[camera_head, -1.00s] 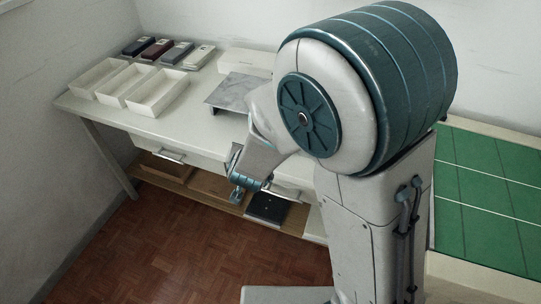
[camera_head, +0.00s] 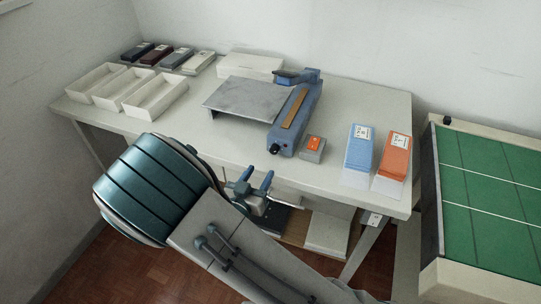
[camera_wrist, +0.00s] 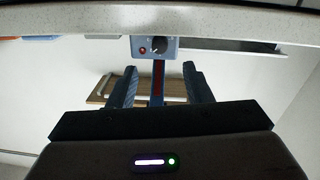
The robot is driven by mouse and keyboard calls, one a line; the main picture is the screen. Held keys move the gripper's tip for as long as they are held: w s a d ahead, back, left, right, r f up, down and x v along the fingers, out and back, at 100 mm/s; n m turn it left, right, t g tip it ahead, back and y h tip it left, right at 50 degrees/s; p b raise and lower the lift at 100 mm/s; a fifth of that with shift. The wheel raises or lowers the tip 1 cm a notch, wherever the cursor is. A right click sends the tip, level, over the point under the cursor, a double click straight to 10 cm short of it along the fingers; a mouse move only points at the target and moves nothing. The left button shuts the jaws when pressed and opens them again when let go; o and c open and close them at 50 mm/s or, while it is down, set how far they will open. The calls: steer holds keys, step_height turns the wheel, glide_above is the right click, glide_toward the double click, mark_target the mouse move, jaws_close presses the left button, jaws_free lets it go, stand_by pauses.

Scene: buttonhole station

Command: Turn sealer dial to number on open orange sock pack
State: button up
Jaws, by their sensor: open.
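The blue sealer (camera_head: 297,118) stands on the table with its narrow front end toward me. Its dial (camera_wrist: 158,46) is a dark round knob beside a red light in the wrist view; its setting is not readable. The orange sock pack (camera_head: 393,160) lies at the table's right front, with a white label whose number is too small to read. My gripper (camera_head: 258,175) is open and empty in front of the table edge, below the sealer's front. In the wrist view my gripper (camera_wrist: 160,69) has its fingers on either side of the dial's line, apart from it.
A blue sock pack (camera_head: 358,148) lies left of the orange one. A small grey box with an orange top (camera_head: 313,147) sits beside the sealer. White trays (camera_head: 155,95) and dark packs are at the back left. A green-topped table (camera_head: 490,200) stands right.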

mark_target(273, 152)
steer(key=x, duration=0.8)
steer(key=shift+w+d, duration=0.1)
steer(key=shift+w, duration=0.15)
steer(key=c, duration=1)
